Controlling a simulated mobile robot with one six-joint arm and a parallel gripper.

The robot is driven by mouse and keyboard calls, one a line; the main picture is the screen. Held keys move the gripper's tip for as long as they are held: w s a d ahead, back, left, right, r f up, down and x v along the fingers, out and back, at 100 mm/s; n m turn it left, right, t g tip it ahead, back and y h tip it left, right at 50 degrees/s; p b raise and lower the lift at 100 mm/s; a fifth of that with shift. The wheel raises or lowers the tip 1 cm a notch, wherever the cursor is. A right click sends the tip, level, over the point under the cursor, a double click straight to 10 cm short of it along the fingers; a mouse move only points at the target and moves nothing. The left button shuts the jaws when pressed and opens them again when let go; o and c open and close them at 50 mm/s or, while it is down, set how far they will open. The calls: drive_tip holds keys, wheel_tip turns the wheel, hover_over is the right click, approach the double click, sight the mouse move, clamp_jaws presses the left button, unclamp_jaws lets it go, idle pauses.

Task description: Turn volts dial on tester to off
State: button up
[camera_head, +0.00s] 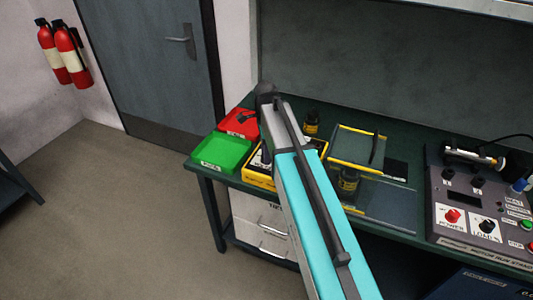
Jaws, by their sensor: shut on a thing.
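The tester (440,205) is a grey box with a sloped panel at the right end of the bench, cut off by the picture edge. A red knob (452,215) sits on a white plate labelled POWER. A black knob (487,226) sits on a second white plate beside it; its label is too small to read surely, but it may be the volts dial. Its pointer setting cannot be made out. My teal and grey arm crosses the middle of the picture, clear of the tester in this view. My gripper does not show.
A green tray (222,153), a red bin (239,122) and a yellow-edged box (258,181) stand at the bench's left. A small jar (348,183) and a yellow-edged tray (350,150) lie mid-bench. Other small knobs and a shiny cylinder (472,158) are on the tester.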

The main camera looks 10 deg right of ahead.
drive_tip(key=shift+n, duration=0.3)
drive_tip(key=n+p, duration=0.1)
drive_tip(key=n, duration=0.2)
drive_tip(key=shift+n, duration=0.4)
drive_tip(key=n, duration=0.5)
drive_tip(key=shift+p, duration=0.3)
drive_tip(key=n, duration=0.4)
drive_tip(key=shift+n+p, duration=0.35)
drive_tip(key=shift+n, duration=1.85)
drive_tip(key=o, duration=1.1)
drive_tip(key=shift+c, duration=0.2)
drive_tip(key=shift+r, duration=0.1)
